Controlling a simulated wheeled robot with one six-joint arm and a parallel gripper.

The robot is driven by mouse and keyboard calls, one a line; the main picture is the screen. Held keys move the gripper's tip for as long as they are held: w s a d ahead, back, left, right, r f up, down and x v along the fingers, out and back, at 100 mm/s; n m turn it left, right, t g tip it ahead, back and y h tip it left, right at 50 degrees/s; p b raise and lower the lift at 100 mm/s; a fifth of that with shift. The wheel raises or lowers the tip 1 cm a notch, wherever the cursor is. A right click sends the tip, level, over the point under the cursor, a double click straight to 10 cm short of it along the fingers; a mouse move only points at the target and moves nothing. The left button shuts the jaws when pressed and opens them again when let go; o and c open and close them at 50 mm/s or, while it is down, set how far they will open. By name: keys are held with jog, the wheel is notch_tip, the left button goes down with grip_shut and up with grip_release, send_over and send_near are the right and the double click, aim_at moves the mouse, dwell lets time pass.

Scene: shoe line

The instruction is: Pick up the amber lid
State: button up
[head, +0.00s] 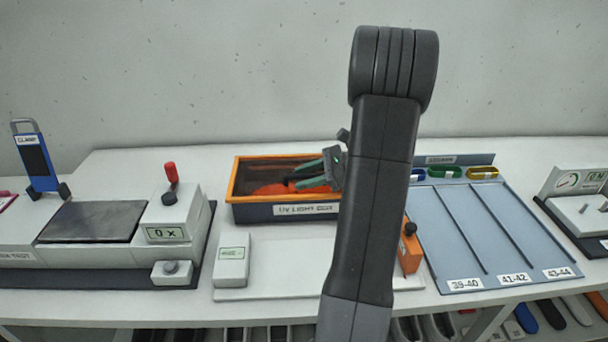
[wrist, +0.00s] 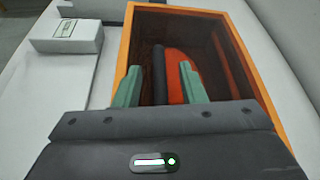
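The amber lid (head: 238,180) appears to be the orange-framed, dark tinted top of the box labelled UV LIGHT BOX (head: 262,213). It also shows in the wrist view (wrist: 122,62), with a black bar (wrist: 159,72) across it. My gripper (head: 318,172) is over the right part of the box. In the wrist view my gripper (wrist: 160,80) is open, its green fingers on either side of the black bar, with a gap on each side. An orange rounded shape (head: 270,188) shows within the frame; its depth is unclear.
A small white box (head: 232,262) stands in front on a white plate. An orange block with a black knob (head: 409,252) is to the right, partly behind my arm. A blue-grey sorting tray (head: 490,230) lies further right, and a white press unit (head: 175,222) stands left.

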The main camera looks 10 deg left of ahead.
grip_shut()
dwell(1.4)
